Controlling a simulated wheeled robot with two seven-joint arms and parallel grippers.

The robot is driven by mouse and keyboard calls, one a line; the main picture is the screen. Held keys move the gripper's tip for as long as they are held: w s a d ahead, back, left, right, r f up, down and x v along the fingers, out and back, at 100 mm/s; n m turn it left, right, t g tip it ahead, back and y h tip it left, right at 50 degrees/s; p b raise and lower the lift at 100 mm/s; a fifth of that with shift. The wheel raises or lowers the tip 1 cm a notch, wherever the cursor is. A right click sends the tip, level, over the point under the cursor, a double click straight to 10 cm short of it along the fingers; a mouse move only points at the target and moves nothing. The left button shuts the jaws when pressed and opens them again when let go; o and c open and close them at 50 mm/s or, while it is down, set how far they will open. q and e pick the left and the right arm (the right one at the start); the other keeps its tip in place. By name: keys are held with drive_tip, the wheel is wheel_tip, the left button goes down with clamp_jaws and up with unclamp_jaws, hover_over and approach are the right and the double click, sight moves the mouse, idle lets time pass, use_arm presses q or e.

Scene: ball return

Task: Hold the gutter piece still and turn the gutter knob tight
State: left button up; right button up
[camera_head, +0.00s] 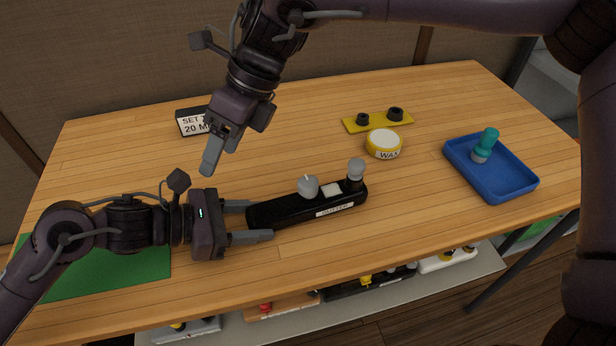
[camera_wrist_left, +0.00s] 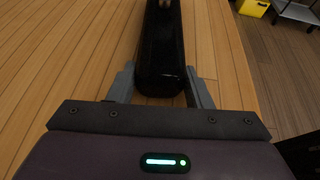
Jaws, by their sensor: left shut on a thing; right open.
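The gutter piece (camera_head: 281,210) is a long black bar with a white label, lying on the table in front. A grey knob with a small pointer (camera_head: 308,187) sits on its middle, and a round grey head on a black post (camera_head: 356,172) stands at its right end. My left gripper (camera_head: 260,221) is shut on the bar's left end. In the left wrist view the bar (camera_wrist_left: 161,55) runs away between the fingers (camera_wrist_left: 160,88). My right gripper (camera_head: 218,145) is open and empty, above the table behind the bar's left end, apart from both knobs.
A yellow wax tin (camera_head: 383,144), a yellow plate with two black knobs (camera_head: 378,122) and a blue tray (camera_head: 500,188) holding a teal-and-grey piece (camera_head: 485,146) lie to the right. A sign (camera_head: 192,122) stands behind my right gripper. A green mat (camera_head: 110,272) is at front left.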

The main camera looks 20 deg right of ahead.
sight(308, 182)
drive_tip(key=s+d+r+m+h, duration=0.1)
drive_tip(key=d+h, duration=0.1)
drive_tip(key=d, duration=0.2)
drive_tip(key=s+d+r+m+h, duration=0.1)
drive_tip(key=s+d+h, duration=0.1)
drive_tip(key=d, duration=0.2)
drive_tip(key=s+d+r+h, duration=0.1)
drive_tip(key=d+h, duration=0.1)
drive_tip(key=d, duration=0.2)
drive_tip(key=shift+s+r+m+t, duration=0.3)
drive_tip(key=shift+s+m+t, duration=0.1)
drive_tip(key=shift+f, duration=4.95)
